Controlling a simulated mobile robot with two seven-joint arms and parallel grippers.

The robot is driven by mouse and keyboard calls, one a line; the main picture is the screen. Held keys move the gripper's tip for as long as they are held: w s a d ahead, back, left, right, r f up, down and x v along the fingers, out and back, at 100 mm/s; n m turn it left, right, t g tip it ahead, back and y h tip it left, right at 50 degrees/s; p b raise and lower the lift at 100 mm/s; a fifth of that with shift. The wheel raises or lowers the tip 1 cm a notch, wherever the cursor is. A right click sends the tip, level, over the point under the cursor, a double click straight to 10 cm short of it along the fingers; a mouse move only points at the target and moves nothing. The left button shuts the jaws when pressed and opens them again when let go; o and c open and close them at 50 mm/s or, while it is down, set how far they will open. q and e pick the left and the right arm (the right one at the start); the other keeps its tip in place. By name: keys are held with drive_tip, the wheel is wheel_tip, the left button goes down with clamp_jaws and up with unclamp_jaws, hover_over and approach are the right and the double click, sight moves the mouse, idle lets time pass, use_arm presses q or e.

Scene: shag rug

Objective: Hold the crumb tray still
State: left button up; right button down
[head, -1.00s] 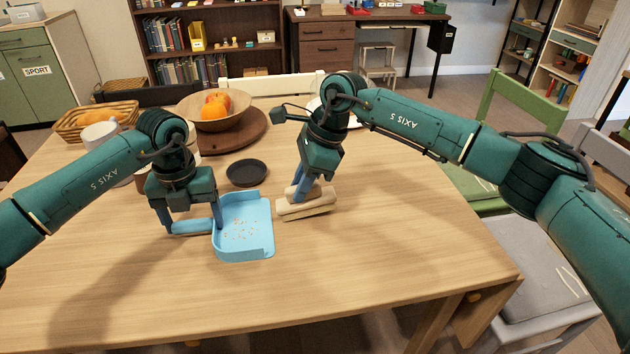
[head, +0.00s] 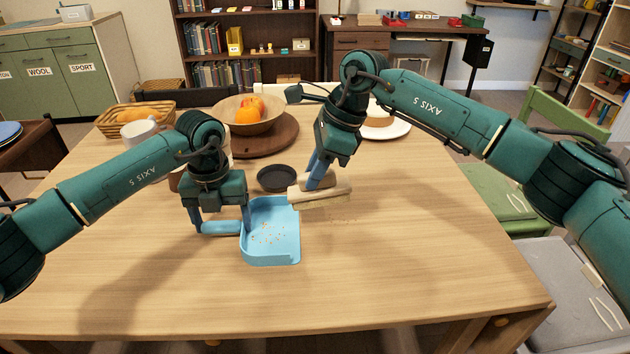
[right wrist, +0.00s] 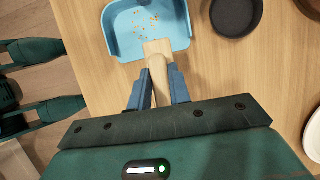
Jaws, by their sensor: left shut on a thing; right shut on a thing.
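The light blue crumb tray (head: 286,252) lies flat on the table, with several small orange crumbs on its floor. It also shows in the right wrist view (right wrist: 118,38). My left gripper (head: 222,226) is shut on the tray's blue handle at its left side. My right gripper (head: 318,176) is shut on a pale wooden brush (head: 326,200), held near the tray's right back corner. In the right wrist view the brush handle (right wrist: 158,68) runs between the fingers of the right gripper (right wrist: 157,98). Whether the bristles touch the table is unclear.
A dark round dish (head: 276,179) sits just behind the tray. Farther back are a fruit bowl (head: 238,124) on a round board, a basket (head: 112,128), a white mug (head: 138,133) and a plate (head: 394,128). Faint crumbs lie right of the tray. The table front is clear.

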drive_tip(key=shift+r, duration=0.7)
drive_tip(key=shift+w+d+f+y, duration=0.1)
drive_tip(key=shift+w+f+y, duration=0.15)
drive_tip(key=shift+w+y, duration=0.5)
drive_tip(key=shift+s, duration=0.2)
drive_tip(key=shift+r, duration=0.1)
